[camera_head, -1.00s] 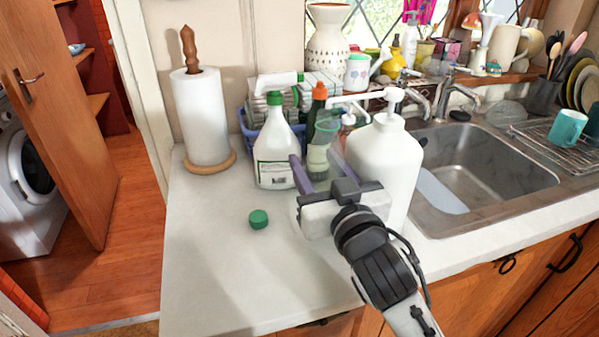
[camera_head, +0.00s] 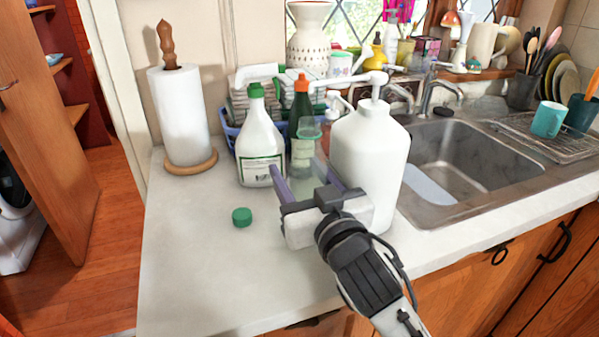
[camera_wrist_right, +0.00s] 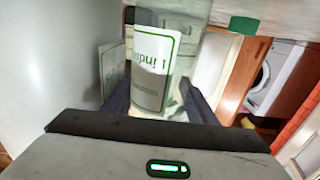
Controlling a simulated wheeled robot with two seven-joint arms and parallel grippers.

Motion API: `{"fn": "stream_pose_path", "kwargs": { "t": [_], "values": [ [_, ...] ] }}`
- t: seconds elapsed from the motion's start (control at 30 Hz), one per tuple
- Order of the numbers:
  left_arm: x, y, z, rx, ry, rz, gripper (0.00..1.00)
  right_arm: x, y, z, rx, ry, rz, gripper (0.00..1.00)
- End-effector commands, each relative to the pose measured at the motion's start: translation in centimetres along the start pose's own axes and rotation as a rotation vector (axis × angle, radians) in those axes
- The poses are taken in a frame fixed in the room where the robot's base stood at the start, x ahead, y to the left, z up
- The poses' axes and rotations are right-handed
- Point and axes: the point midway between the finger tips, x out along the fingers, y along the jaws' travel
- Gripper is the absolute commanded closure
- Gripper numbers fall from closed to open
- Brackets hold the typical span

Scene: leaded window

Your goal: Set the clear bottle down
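The clear bottle (camera_head: 309,150), see-through with a pale greenish top, stands upright between the fingers of my right gripper (camera_head: 303,178). In the right wrist view, its white label with green print (camera_wrist_right: 155,65) fills most of the gap between the dark fingers, and the gripper looks shut on it. The gripper body hides the bottle's base, so I cannot tell whether it touches the white counter (camera_head: 200,255). My left gripper is not in view.
A large white pump bottle (camera_head: 370,155) stands close at the gripper's right. A green-capped white bottle (camera_head: 260,145) and an orange-capped bottle (camera_head: 302,100) stand behind. A green cap (camera_head: 242,217) lies left on bare counter. The paper towel (camera_head: 182,115) and sink (camera_head: 460,160) flank these.

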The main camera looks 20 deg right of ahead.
Motion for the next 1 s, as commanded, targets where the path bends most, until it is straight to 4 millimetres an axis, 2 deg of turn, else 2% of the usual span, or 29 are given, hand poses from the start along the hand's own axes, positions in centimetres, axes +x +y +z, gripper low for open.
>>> {"fn": "stream_pose_path", "kwargs": {
  "t": [0.27,0.33,0.47,0.73,0.8,1.0],
  "values": [
    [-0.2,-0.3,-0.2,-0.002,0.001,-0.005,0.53,0.1,0.3,-0.5,-0.003,0.001,0.008,0.46],
    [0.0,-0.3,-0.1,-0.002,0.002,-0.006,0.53,-0.6,0.3,-0.3,-0.002,-0.001,0.007,0.46],
    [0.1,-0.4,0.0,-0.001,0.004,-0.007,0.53,-2.9,0.3,-0.2,-0.001,-0.001,0.007,0.46],
    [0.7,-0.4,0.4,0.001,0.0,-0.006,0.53,-9.6,0.2,-0.1,0.001,-0.004,0.007,0.46],
    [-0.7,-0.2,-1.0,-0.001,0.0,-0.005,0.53,-9.9,0.3,-0.8,0.001,-0.007,0.01,0.46],
    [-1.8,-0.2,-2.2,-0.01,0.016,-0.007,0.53,-11.3,0.3,-0.7,-0.001,-0.004,0.009,0.46]
  ]
}}
